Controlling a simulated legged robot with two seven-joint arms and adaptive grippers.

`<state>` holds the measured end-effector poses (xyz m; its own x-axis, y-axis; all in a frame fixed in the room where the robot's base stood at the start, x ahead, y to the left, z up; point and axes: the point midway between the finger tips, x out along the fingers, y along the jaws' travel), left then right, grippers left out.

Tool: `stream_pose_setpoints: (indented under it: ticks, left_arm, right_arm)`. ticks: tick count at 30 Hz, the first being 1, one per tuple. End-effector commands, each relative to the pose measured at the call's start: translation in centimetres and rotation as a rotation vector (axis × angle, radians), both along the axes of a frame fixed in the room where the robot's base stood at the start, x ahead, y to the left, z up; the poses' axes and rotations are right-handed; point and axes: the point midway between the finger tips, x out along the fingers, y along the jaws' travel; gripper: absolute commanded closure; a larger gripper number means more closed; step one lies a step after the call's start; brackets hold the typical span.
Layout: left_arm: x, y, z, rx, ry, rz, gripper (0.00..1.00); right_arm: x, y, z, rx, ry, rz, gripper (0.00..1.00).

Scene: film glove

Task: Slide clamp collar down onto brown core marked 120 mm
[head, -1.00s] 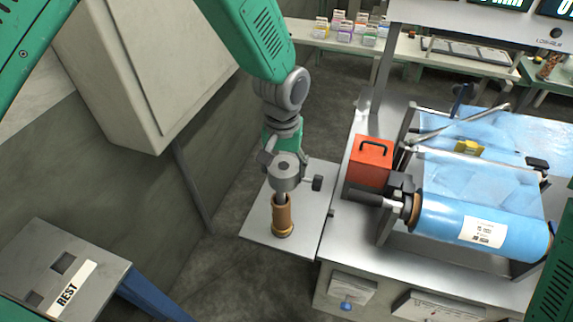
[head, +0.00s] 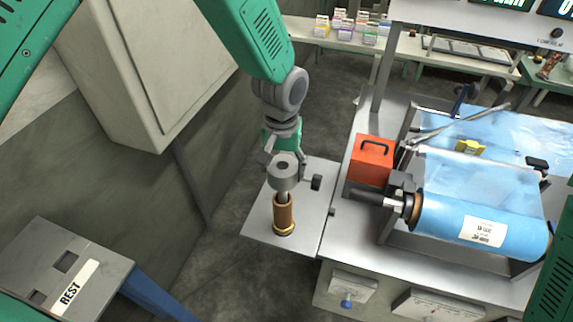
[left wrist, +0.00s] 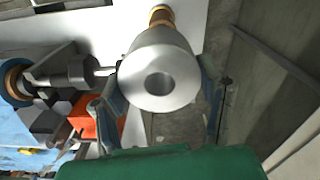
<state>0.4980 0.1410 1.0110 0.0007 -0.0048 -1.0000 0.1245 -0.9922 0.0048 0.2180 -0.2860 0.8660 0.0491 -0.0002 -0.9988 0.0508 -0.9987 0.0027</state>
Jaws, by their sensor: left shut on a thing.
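The clamp collar (head: 285,178) is a silver-grey cylinder with a round bore and a side knob. My left gripper (head: 284,164) is shut on it, and in the left wrist view its fingers (left wrist: 160,105) lie on either side of the collar (left wrist: 150,58). The brown core (head: 284,214) stands upright on a pale plate, just below the collar. A grey stem shows between the collar and the core's top; I cannot tell which it belongs to. The core also shows behind the collar in the left wrist view (left wrist: 161,15). No marking on it is legible. My right gripper is out of view.
The pale plate (head: 262,226) adjoins a steel bench with an orange box (head: 370,160) and a blue film roll (head: 450,218) on a shaft. A grey cabinet (head: 150,70) hangs on the left wall. A stand labelled REST (head: 100,262) is at lower left.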

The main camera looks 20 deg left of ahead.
Motion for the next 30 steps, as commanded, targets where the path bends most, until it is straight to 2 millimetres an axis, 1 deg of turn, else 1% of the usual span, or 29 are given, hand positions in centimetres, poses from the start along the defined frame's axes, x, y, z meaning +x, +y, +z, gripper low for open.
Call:
stream_pose_setpoints:
  ticks: [9,24,30]
  left_arm:
    - [0.04,0.30,0.19,-0.003,-0.002,0.003,0.90]
    - [0.04,0.44,0.11,-0.004,-0.002,0.003,0.90]
    - [0.02,0.50,0.17,-0.005,-0.002,0.003,0.90]
  right_arm:
    - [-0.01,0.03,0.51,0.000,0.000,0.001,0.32]
    - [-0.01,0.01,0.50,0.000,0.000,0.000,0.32]
    - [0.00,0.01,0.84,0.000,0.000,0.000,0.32]
